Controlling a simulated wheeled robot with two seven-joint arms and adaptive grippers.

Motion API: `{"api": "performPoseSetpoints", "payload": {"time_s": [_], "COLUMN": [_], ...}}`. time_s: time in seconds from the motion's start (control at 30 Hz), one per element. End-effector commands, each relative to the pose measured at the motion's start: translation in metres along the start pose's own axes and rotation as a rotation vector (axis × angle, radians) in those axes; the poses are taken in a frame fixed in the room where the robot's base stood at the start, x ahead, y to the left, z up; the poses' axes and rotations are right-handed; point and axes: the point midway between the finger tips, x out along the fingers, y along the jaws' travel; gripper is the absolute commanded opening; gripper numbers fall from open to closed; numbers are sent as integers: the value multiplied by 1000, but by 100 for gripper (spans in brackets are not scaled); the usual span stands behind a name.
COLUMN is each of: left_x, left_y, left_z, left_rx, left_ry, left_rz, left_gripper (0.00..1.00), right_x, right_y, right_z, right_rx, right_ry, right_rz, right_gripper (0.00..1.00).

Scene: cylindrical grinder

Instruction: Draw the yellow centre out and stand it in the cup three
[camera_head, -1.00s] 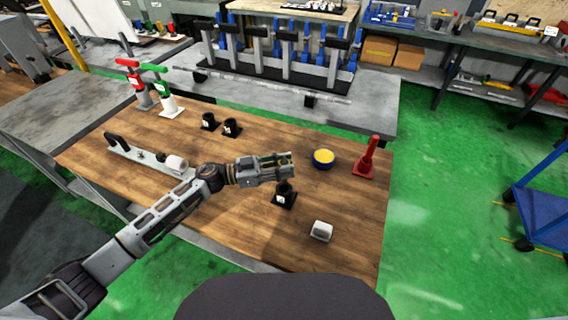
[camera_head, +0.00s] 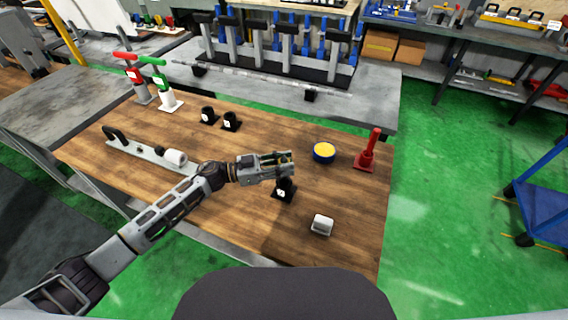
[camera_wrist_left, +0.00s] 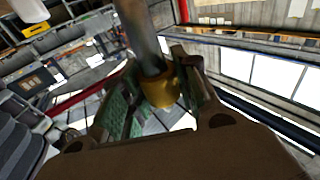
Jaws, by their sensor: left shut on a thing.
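My left gripper (camera_head: 284,165) is shut on the yellow centre, right over a black cup (camera_head: 284,191) with a white label. In the left wrist view the yellow collar of the centre (camera_wrist_left: 160,90) sits between the green-padded fingers, with its grey shank running up past them. In the head view the fingers hide most of the centre, and I cannot tell whether its lower end is inside the cup. Two more black cups, one on the left (camera_head: 209,116) and one on the right (camera_head: 231,121), stand farther back. My right gripper is not in view.
A blue bowl with yellow contents (camera_head: 324,152) and a red stand (camera_head: 367,152) are right of the gripper. A white block (camera_head: 321,225) lies in front. A grey fixture (camera_head: 145,152) is at left, with red-handled (camera_head: 138,85) and green-handled (camera_head: 165,88) pieces behind. The right front wood is mostly clear.

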Motion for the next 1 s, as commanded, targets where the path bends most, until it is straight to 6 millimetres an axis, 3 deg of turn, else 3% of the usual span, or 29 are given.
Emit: {"api": "performPoseSetpoints", "payload": {"time_s": [1.0], "left_x": [0], "left_y": [0], "left_z": [-2], "left_rx": [1], "left_ry": [2], "left_rz": [0], "left_gripper": [2], "right_x": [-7], "right_y": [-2], "right_z": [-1], "right_rx": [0], "right_ry": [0], "right_rz": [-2], "right_gripper": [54]}}
